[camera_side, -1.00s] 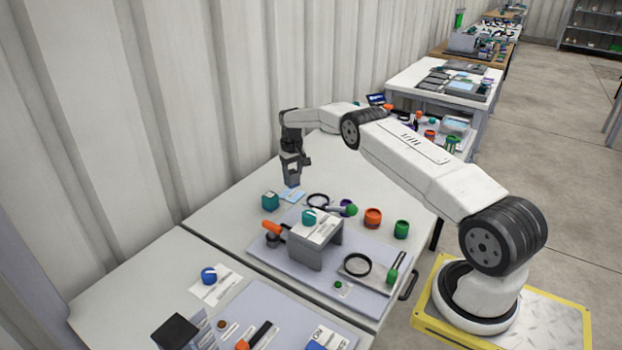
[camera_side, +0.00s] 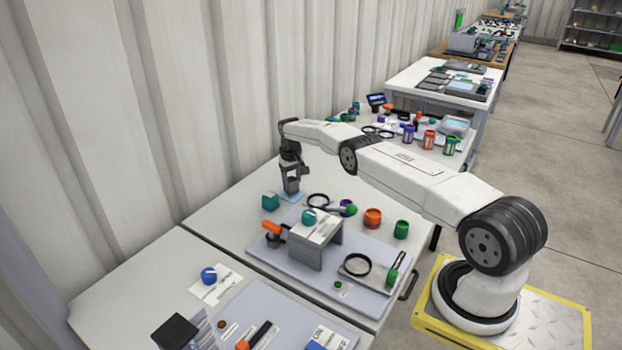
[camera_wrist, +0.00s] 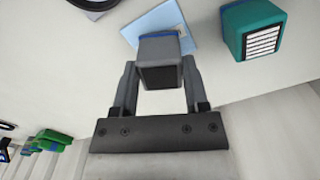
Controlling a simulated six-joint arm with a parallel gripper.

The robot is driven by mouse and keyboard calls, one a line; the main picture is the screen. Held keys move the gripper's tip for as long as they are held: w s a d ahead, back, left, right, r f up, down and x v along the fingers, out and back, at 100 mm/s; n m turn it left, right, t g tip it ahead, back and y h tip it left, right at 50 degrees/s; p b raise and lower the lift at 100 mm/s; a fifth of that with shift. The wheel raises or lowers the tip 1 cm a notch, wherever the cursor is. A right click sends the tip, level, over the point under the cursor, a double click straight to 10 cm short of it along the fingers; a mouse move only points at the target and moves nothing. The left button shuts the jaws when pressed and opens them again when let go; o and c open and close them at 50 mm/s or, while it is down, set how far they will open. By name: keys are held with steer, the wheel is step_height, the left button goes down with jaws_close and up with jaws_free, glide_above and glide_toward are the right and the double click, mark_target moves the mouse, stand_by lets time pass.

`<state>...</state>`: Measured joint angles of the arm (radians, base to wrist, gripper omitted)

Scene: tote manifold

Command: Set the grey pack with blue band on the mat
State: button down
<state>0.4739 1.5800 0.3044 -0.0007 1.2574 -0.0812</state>
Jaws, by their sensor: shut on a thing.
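The grey pack with blue band (camera_wrist: 160,50) is between the fingers of my gripper (camera_wrist: 159,66) in the wrist view. Its blue band shows at the far end, and a dark face points toward the camera. In the side view my gripper (camera_side: 291,176) points down with the pack (camera_side: 291,186) at its tip. The light blue mat (camera_wrist: 163,20) lies just beyond the pack in the wrist view, partly covered by it. It also shows under the pack in the side view (camera_side: 296,196). I cannot tell whether the pack touches the mat.
A teal box (camera_wrist: 254,28) stands beside the mat; it is also in the side view (camera_side: 270,202). A grey block stand (camera_side: 306,248) is in front. A corrugated wall is behind.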

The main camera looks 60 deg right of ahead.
mark_target(292, 180)
steer(key=shift+f, duration=0.4)
steer(key=shift+f, duration=0.15)
steer(key=shift+c, duration=0.5)
jaws_free()
steer(key=shift+r, duration=0.25)
step_height(292, 180, up, 12)
stand_by(0.4)
steer(key=shift+f, duration=0.1)
steer(key=shift+a, duration=0.1)
stand_by(0.3)
